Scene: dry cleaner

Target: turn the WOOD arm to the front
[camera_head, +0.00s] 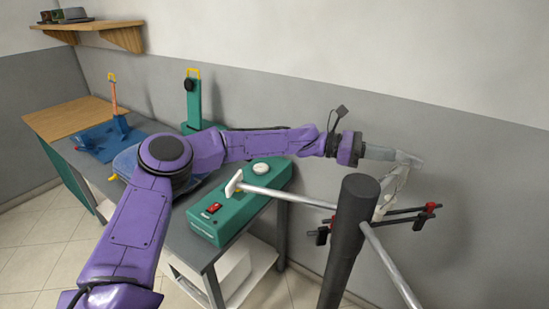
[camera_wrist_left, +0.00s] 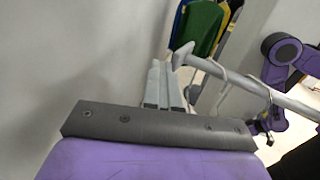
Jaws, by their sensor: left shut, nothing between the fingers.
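A dark post (camera_head: 350,235) stands at the right of the head view and carries several pale metal arms. One arm (camera_head: 290,197) points left and ends in a white cap; another (camera_head: 390,262) runs to the lower right. A third pale arm (camera_head: 393,187) points back toward the wall, near a clip hanger with red clips (camera_head: 378,216). I cannot read a WOOD label on any arm. My left gripper (camera_head: 408,157) is shut and empty above the third arm. In the left wrist view, its fingers (camera_wrist_left: 165,85) are beside the capped end of an arm (camera_wrist_left: 235,75); contact cannot be told.
A grey table (camera_head: 205,250) holds a green box with a red switch (camera_head: 235,215), a green stand (camera_head: 192,100) and a blue device (camera_head: 100,140). A wall shelf (camera_head: 100,27) is at upper left. Coloured garments (camera_wrist_left: 203,25) hang in the left wrist view.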

